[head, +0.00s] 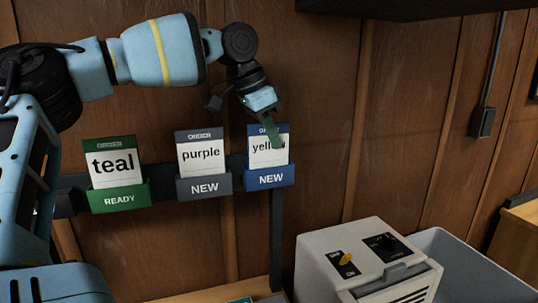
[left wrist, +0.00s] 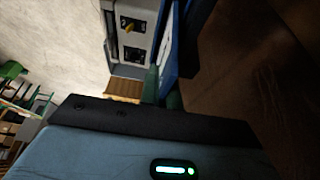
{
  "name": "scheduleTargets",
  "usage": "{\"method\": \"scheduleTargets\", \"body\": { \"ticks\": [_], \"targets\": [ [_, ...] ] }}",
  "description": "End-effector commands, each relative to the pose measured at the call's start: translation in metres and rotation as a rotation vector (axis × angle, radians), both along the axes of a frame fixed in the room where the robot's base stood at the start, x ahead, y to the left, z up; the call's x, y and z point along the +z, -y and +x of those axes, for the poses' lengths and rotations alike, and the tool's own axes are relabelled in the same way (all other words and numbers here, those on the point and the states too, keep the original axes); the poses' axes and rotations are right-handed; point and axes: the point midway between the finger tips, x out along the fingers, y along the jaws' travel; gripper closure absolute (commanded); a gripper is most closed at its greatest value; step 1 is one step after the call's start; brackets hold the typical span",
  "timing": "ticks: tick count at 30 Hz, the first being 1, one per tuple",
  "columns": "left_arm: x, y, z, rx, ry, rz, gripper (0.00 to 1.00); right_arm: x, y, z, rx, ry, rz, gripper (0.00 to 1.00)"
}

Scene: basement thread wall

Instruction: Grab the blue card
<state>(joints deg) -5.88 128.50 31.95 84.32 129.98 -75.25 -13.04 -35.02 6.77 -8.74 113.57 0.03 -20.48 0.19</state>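The blue card (head: 284,155) stands upright in a blue holder (head: 270,180) marked "NEW" on the wall rail. It has a blue top strip and a white face reading "yell…", partly covered by my gripper. My left gripper (head: 275,139) points down over the card's top, with one green finger in front of its face. In the left wrist view, my left gripper (left wrist: 162,94) has green fingers close to both sides of the blue card (left wrist: 178,45). Whether they press on it cannot be told. My right gripper is not in view.
A beige machine (head: 330,245) with a yellow knob and a grey bin (head: 460,262) are below right. The wall is wooden.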

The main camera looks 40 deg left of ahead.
Motion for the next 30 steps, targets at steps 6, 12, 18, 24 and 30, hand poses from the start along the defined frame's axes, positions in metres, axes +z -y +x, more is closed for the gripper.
{"method": "scheduleTargets", "body": {
  "ticks": [6,12,18,24,30],
  "targets": [
    [0.001,0.0,0.0,0.0,0.0,0.001,1.0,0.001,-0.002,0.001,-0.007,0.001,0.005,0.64],
    [0.01,0.003,0.0,-0.002,0.001,0.0,1.0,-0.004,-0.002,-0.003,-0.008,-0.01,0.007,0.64],
    [0.035,0.004,0.0,0.0,0.001,0.0,1.0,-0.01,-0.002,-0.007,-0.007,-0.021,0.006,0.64],
    [0.058,0.004,-0.001,-0.001,0.001,0.001,1.0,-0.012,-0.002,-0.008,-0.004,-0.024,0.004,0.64],
    [0.076,0.006,-0.002,-0.002,0.0,0.001,1.0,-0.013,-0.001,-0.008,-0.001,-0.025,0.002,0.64]
  ]
}}
